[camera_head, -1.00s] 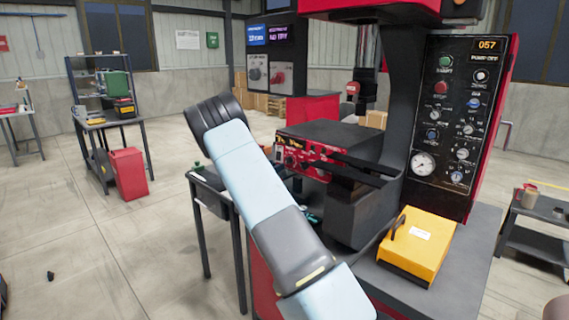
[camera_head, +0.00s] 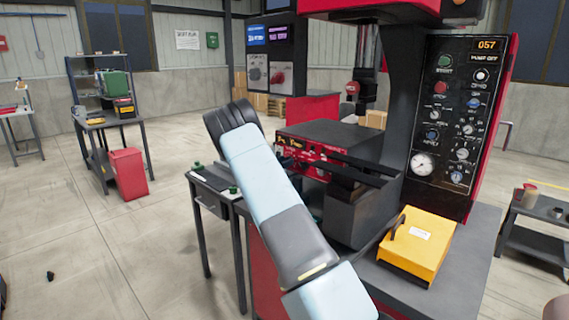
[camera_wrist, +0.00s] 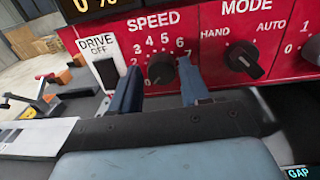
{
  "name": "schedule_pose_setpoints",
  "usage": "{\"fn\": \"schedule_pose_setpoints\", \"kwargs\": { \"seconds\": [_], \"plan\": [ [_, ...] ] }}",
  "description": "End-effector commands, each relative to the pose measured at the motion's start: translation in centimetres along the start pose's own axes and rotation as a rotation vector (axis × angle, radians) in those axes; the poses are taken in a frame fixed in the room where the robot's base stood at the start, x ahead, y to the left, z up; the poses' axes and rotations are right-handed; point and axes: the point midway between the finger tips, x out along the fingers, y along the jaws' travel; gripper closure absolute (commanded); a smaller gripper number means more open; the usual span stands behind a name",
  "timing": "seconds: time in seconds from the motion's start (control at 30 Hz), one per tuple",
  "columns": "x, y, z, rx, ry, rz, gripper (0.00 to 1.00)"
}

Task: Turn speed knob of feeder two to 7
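The black speed knob (camera_wrist: 161,68) sits under the word SPEED on a red panel (camera_wrist: 215,25) in the wrist view, ringed by a white number scale. Which number its pointer faces is unclear. My gripper (camera_wrist: 158,72) is open, with one blue-grey finger left of the knob and the other right of it, close by. The right finger is near the 7 and partly covers the lower right of the scale. Contact with the knob cannot be told.
A black mode knob (camera_wrist: 244,60) stands right of the speed knob, between HAND and AUTO. A DRIVE OFF label (camera_wrist: 97,43) is at left. In the head view, a yellow box (camera_head: 418,247) rests on the machine's table, and a control panel (camera_head: 458,110) rises behind it.

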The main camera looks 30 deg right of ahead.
Motion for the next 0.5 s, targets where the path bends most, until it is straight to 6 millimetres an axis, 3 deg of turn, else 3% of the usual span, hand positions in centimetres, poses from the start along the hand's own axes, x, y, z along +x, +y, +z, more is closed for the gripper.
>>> {"fn": "schedule_pose_setpoints", "kwargs": {
  "seconds": [0.07,0.4,0.5],
  "plan": [
    [-0.01,0.0,0.01,0.0,0.0,0.0,0.62],
    [-0.04,0.08,0.05,0.001,0.0,0.002,0.94],
    [0.22,-0.04,0.07,0.002,-0.001,0.001,0.97]
  ]
}}
